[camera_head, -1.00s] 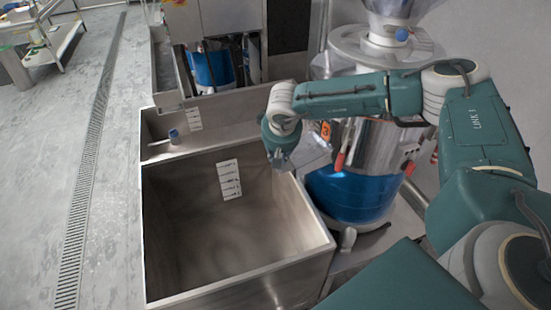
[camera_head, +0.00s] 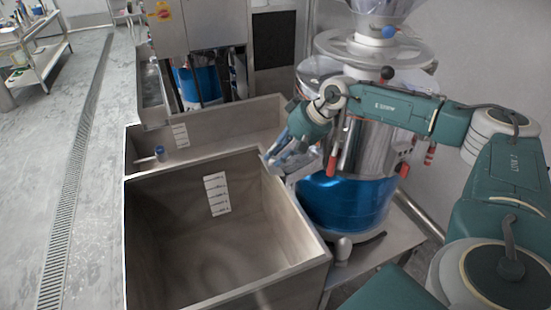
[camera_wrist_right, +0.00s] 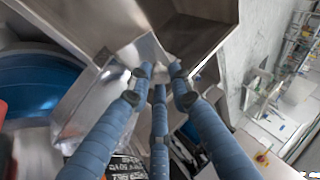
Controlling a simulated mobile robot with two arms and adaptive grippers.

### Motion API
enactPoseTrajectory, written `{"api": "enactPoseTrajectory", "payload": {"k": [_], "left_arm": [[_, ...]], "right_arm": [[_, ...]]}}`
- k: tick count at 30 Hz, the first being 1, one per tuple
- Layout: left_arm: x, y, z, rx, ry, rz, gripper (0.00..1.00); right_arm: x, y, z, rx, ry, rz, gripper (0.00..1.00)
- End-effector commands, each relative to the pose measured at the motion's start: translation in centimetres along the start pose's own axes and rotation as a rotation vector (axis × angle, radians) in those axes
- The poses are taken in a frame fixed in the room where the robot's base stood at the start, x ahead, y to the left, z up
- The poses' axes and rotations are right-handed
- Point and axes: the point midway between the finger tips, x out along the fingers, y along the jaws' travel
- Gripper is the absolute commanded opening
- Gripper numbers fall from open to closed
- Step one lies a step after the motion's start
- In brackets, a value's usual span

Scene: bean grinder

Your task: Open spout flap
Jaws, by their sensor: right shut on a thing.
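The bean grinder (camera_head: 345,205) is a round steel machine with a blue band and red-tipped levers. Its steel spout (camera_head: 307,160) juts left toward the bin and is partly hidden by my right gripper (camera_head: 274,161). In the right wrist view the blue fingers of this gripper (camera_wrist_right: 158,75) close together on a thin metal piece (camera_wrist_right: 150,48) at the spout's mouth, which looks like the spout flap. How far the flap stands from the spout is hard to tell. My left gripper is not in view.
An open, empty steel bin (camera_head: 165,230) with a white level label stands below and left of the spout. A second machine (camera_head: 205,45) stands behind it. The floor at the left, with its drain grate (camera_head: 82,150), is clear.

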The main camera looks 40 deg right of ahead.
Motion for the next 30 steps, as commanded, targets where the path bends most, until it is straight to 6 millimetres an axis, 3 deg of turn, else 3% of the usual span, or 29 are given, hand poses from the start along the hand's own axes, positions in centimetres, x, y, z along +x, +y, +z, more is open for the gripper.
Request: {"api": "enactPoseTrajectory", "payload": {"k": [11, 12, 14, 24, 30], "left_arm": [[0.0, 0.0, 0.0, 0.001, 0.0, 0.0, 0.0], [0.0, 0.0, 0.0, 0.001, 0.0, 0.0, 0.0], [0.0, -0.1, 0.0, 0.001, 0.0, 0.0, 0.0], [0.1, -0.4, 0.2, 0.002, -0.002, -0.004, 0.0], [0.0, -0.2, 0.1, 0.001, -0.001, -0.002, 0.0]], "right_arm": [[-0.2, 0.1, -0.3, 0.002, 0.006, -0.003, 0.0], [-0.1, 0.1, -0.3, 0.002, 0.006, -0.003, 0.26], [-0.1, 0.1, -0.2, 0.002, 0.006, -0.003, 0.38], [-0.2, -0.1, -0.2, 0.002, 0.002, -0.004, 0.38], [-2.5, -1.4, -1.2, 0.002, 0.006, -0.006, 0.38]]}}
